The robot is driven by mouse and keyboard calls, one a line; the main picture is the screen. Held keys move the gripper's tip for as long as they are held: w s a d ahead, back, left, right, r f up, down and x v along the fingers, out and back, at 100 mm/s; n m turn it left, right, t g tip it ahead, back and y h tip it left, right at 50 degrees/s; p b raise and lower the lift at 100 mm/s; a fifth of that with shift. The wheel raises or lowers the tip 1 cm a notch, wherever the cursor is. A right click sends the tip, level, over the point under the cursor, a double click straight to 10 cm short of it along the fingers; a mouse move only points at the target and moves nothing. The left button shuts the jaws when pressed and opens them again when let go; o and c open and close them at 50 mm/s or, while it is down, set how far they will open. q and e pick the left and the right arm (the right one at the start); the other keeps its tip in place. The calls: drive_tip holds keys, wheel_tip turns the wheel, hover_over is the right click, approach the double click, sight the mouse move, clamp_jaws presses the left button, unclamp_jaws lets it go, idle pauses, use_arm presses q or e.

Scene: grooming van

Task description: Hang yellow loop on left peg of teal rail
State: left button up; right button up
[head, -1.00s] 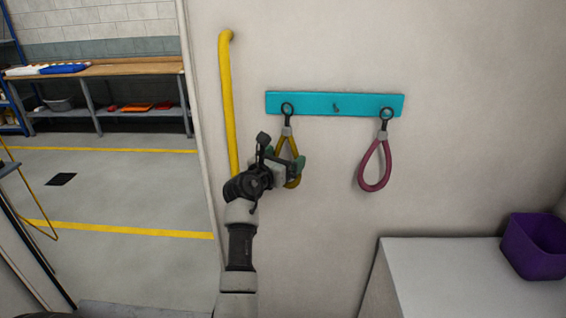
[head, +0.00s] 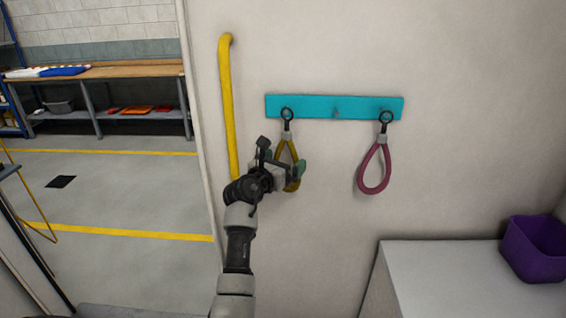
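The teal rail (head: 312,107) is fixed to the pale wall, with pegs along it. The yellow loop (head: 291,147) hangs upright below the rail's left end, its dark ring (head: 287,114) at the left peg. The ring appears to be around that peg, but the peg itself is hard to make out. My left gripper (head: 284,166) is at the loop's lower half, with a finger on each side of it. The gripper body partly covers the loop, and I cannot tell whether the fingers press on it. My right gripper is not in view.
A mauve loop (head: 374,168) hangs from the rail's right peg; the middle peg (head: 336,113) is bare. A yellow grab bar (head: 229,110) stands left of the rail. A purple bin (head: 535,250) sits on a white counter (head: 450,262) at lower right.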

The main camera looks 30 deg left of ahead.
use_arm(q)
drive_tip(key=shift+s, duration=0.15)
drive_tip(key=s+b, duration=0.3)
drive_tip(key=s, duration=0.7)
drive_tip(key=shift+s+d, duration=0.15)
drive_tip(key=shift+s, duration=0.15)
